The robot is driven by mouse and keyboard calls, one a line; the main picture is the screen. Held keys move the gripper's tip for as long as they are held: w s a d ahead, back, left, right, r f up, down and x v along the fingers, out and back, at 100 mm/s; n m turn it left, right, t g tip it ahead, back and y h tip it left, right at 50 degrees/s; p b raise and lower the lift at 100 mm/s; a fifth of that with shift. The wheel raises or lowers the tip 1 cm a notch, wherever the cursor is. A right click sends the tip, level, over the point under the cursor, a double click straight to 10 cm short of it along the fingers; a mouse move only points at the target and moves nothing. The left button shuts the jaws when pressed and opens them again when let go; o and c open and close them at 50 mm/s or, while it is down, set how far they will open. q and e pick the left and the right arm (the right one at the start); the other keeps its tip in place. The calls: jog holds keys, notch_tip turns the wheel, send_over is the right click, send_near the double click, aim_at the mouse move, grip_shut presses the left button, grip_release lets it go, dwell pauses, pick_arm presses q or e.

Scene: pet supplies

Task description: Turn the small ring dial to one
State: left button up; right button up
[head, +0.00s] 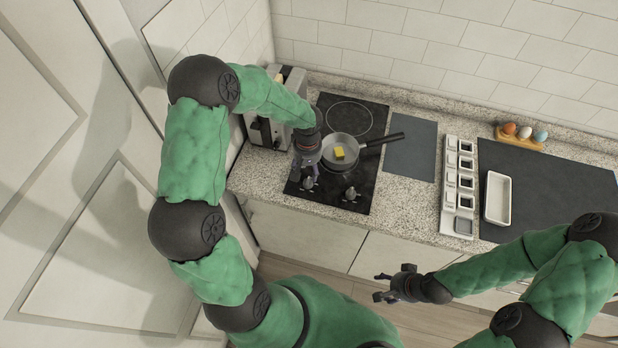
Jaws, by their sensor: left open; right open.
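The black cooktop (375,112) has two ring areas and two dark dials at its front edge, a left dial (309,184) and a right dial (350,194). Which dial belongs to the small ring, and their settings, are too small to tell. A grey pan (355,160) with a yellow block (339,153) in it covers the front ring; the back ring (348,119) is bare. My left gripper (306,172) is open and points down just above the left dial; contact cannot be told. My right gripper (380,287) is open and empty, in front of the counter.
The pan's handle (383,139) sticks out to the right. A toaster-like appliance (272,125) stands left of the cooktop. To the right are a grey mat (411,148), a row of small containers (458,185), a white tray (498,198) and an egg holder (519,141).

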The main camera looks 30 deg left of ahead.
aim_at(308, 180)
pick_arm(q)
notch_tip(308, 180, down, 8)
jog(key=shift+w+r, duration=0.1)
jog(key=shift+w, duration=0.05)
dwell(0.3)
jog(key=c, duration=1.1)
